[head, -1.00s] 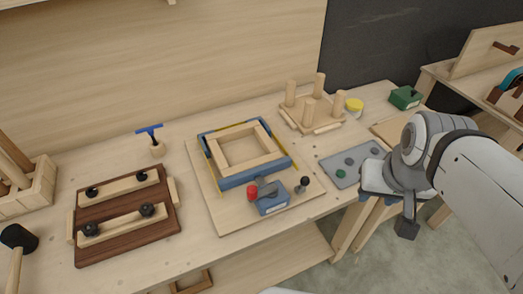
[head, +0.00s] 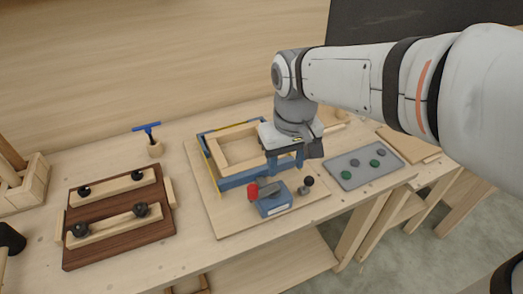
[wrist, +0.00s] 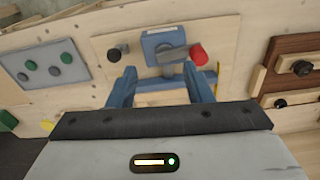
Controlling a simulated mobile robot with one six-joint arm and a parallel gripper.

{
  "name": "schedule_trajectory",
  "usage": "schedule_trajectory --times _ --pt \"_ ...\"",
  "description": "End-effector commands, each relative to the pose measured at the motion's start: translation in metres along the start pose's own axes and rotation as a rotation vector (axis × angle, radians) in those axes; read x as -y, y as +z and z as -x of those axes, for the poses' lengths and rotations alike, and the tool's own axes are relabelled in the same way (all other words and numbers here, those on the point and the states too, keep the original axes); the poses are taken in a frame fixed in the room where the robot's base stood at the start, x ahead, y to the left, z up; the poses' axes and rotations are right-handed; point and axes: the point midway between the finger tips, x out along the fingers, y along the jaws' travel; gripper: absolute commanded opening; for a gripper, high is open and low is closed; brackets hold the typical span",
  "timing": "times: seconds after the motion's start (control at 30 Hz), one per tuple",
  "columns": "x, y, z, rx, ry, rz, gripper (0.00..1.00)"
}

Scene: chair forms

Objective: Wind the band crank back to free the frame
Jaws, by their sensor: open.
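A wooden frame (head: 240,168) lies on a board, with a yellow band (head: 209,168) around its outside and blue pieces along its edges. A blue block (head: 273,206) stands at its near side; it also shows in the wrist view (wrist: 161,42). On the block is a grey crank arm (wrist: 172,56) with a red knob (head: 252,194) at one end, seen right of the block in the wrist view (wrist: 198,54). My gripper (head: 286,166) is open and empty, above the frame's near right part. Its blue fingers (wrist: 160,78) are apart from the crank. My arm hides the frame's right side.
A black knob (head: 308,182) stands right of the blue block. A grey plate with green and grey discs (head: 355,168) lies further right. A dark board with wooden bars (head: 118,240) is at the left, and a blue-handled tool (head: 148,130) stands behind.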

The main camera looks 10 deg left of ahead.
Motion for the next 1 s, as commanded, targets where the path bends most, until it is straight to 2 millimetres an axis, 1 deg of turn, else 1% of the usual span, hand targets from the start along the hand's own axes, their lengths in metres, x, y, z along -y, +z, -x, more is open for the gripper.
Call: schedule_trajectory --times 0.03,0.1,0.2,0.27,0.37,0.7,0.83,1.0 --pt "0.019 -0.012 -0.014 0.022 -0.004 0.055 0.46" --pt "0.039 -0.022 -0.02 0.045 -0.006 0.106 0.46" --pt "0.057 -0.031 -0.026 0.065 -0.007 0.151 0.46" --pt "0.062 -0.033 -0.029 0.072 -0.007 0.164 0.46" --pt "0.065 -0.034 -0.037 0.075 -0.007 0.171 0.46" --pt "0.063 -0.029 -0.089 0.077 -0.007 0.167 0.46" --pt "0.063 -0.029 -0.1 0.074 -0.007 0.167 0.46" --pt "0.063 -0.029 -0.104 0.072 -0.007 0.166 0.46"
